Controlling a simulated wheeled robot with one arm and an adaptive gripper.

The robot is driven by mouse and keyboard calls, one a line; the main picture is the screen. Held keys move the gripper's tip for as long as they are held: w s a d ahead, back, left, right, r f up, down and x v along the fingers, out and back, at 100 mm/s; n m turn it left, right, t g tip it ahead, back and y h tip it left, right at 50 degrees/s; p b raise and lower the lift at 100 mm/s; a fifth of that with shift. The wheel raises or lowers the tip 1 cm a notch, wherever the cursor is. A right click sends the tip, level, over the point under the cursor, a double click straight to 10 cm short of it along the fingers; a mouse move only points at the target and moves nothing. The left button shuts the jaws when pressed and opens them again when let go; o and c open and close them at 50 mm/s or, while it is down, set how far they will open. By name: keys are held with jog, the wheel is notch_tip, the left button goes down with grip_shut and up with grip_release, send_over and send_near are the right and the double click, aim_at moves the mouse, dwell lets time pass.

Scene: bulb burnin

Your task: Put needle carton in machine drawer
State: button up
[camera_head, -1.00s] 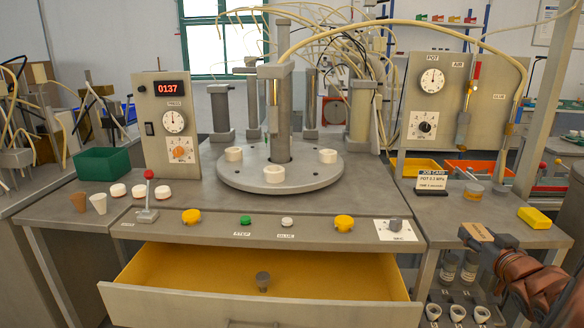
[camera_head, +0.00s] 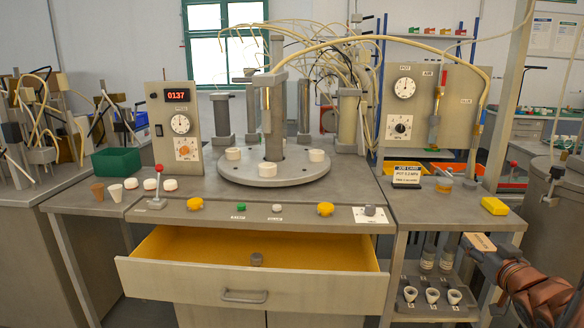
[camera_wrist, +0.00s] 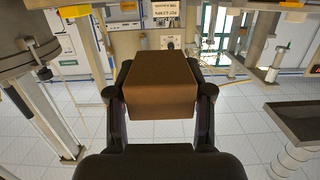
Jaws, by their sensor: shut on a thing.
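The needle carton is a small brown box. It sits between the two dark fingers of my gripper (camera_wrist: 160,98) in the wrist view, and my gripper is shut on the carton (camera_wrist: 160,80) with a finger on each side. In the head view the carton (camera_head: 480,242) shows at the end of my arm at the lower right, in front of the right-hand bench. The machine drawer (camera_head: 250,283) is pulled open below the machine's front panel.
A yellow block (camera_head: 494,206) and a job card (camera_head: 407,173) are on the right bench. A shelf (camera_head: 440,310) below holds several white cups. The round turntable (camera_head: 273,173) stands on the machine top. The bench leg (camera_head: 394,265) stands between drawer and shelf.

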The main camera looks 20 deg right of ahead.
jog(key=w+a+f+n+y, duration=0.2)
jog(key=w+a+n+y, duration=0.25)
jog(key=w+a, duration=1.15)
jog(key=w+a+f+n+y, duration=0.1)
jog(key=w+a+y, duration=0.2)
jog(key=a, duration=0.9)
jog(key=w+a+f+n+y, duration=0.1)
jog(key=w+a+n+y, duration=0.15)
jog(key=a, duration=0.95)
jog(key=w+r+m+h+p, duration=0.2)
jog(key=w+r+p, duration=0.3)
jog(key=r+p, duration=0.45)
jog(key=w+r+m+h+p, duration=0.25)
jog(key=w+r+p, duration=0.35)
jog(key=r+p, duration=0.4)
jog(key=s+m+h, duration=0.1)
jog(key=s+h, duration=0.1)
jog(key=s, duration=0.3)
jog(key=s+f+m+h+b, duration=0.1)
jog(key=s+m+h, duration=0.1)
jog(key=s, duration=0.3)
jog(key=shift+s+f+h, duration=0.3)
jog(key=shift+s+h, duration=0.1)
jog(key=shift+h, duration=0.05)
jog(key=shift+d, duration=0.1)
